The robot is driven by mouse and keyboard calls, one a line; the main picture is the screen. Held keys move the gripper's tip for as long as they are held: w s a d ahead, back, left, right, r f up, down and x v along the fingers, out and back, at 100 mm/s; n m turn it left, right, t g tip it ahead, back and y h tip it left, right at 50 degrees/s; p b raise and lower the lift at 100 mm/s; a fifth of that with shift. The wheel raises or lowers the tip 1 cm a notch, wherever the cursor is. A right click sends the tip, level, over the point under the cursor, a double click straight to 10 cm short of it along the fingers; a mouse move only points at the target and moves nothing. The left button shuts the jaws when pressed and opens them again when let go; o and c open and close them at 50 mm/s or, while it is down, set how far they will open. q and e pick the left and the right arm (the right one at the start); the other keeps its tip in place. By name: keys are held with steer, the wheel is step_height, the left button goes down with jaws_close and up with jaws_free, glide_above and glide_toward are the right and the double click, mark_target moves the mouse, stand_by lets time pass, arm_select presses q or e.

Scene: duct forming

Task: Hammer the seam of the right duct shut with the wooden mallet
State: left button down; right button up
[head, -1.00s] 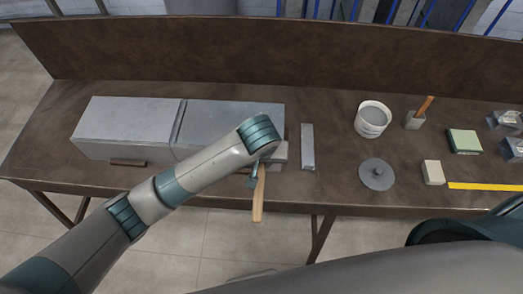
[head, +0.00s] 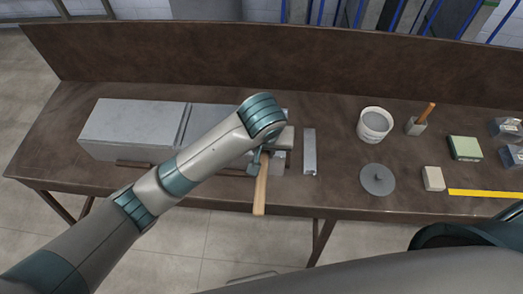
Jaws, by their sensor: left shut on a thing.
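Two grey sheet-metal ducts lie end to end on the brown bench, the left duct (head: 130,124) and the right duct (head: 208,122), with a raised ridge between them. My left forearm hides much of the right duct and its front side. My left gripper (head: 262,160) is shut on the mallet, near the right end of that duct. The mallet's wooden handle (head: 260,192) points toward the bench's front edge. A grey block-like part beside the wrist may be the mallet head; contact with the duct cannot be told. My right gripper is out of view.
A grey metal bar (head: 309,151) lies right of the duct. Further right are a white bucket (head: 375,125), a grey disc (head: 377,180), a cup with a wooden-handled tool (head: 416,127), a pale block (head: 433,178) and a yellow strip (head: 488,193).

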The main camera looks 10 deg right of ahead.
arm_select(q)
steer(key=shift+a, duration=0.1)
steer(key=w+a, duration=0.3)
steer(key=a, duration=0.8)
steer(key=w+a, duration=0.4)
steer(key=a, duration=0.7)
steer(key=shift+f, duration=0.2)
steer(key=shift+w, duration=0.1)
step_height(320, 180, down, 9)
steer(key=b, duration=0.2)
step_height(320, 180, up, 9)
steer(key=p, duration=0.2)
steer(key=shift+r, duration=0.2)
